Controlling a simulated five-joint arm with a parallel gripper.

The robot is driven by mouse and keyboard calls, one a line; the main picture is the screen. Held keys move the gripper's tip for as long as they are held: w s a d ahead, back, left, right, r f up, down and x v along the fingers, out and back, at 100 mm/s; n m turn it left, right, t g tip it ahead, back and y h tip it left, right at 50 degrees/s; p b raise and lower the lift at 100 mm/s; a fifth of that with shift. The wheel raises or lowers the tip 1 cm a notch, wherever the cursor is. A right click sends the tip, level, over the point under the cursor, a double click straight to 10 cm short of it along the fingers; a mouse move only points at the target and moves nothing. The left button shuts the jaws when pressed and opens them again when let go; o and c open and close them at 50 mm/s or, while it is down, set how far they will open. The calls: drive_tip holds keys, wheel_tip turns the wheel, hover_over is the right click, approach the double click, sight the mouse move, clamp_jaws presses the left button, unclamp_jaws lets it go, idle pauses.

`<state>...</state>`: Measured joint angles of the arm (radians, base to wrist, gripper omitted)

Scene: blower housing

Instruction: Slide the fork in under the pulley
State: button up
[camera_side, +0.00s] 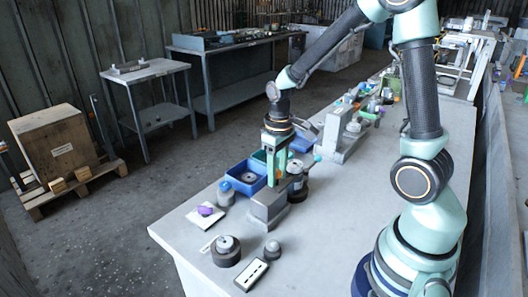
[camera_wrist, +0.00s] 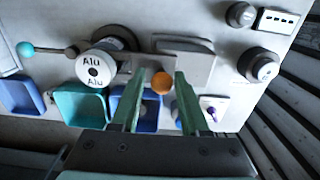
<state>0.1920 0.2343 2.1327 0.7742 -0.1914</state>
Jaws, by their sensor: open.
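My gripper (camera_wrist: 155,95) is open, its two green fingers pointing at a grey block (camera_wrist: 190,62). A round orange knob (camera_wrist: 161,83) shows between the fingertips, apart from both fingers in this view. In the side view my gripper (camera_side: 272,182) is just above the grey block (camera_side: 266,208), with a bit of orange beside the fingers. A dark round piece with a light hub (camera_side: 227,249) stands on the bench front; it may be the pulley, but I cannot be sure. I cannot make out a fork for certain; the orange knob may belong to it.
A cylinder marked "Alu" (camera_wrist: 95,68) with a ball-ended lever stands left of the block in the wrist view. Blue bins (camera_side: 246,176) and a teal bin (camera_wrist: 80,104) line the bench edge.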

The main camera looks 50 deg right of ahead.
drive_tip(key=shift+r, duration=2.75)
drive_tip(key=shift+r, duration=0.1)
drive_tip(key=s+a+r+t, duration=0.5)
drive_tip(key=s+a+r, duration=0.1)
drive_tip(key=r, duration=0.3)
drive_tip(key=shift+a+r+t, duration=0.3)
drive_tip(key=shift+a+r, duration=0.05)
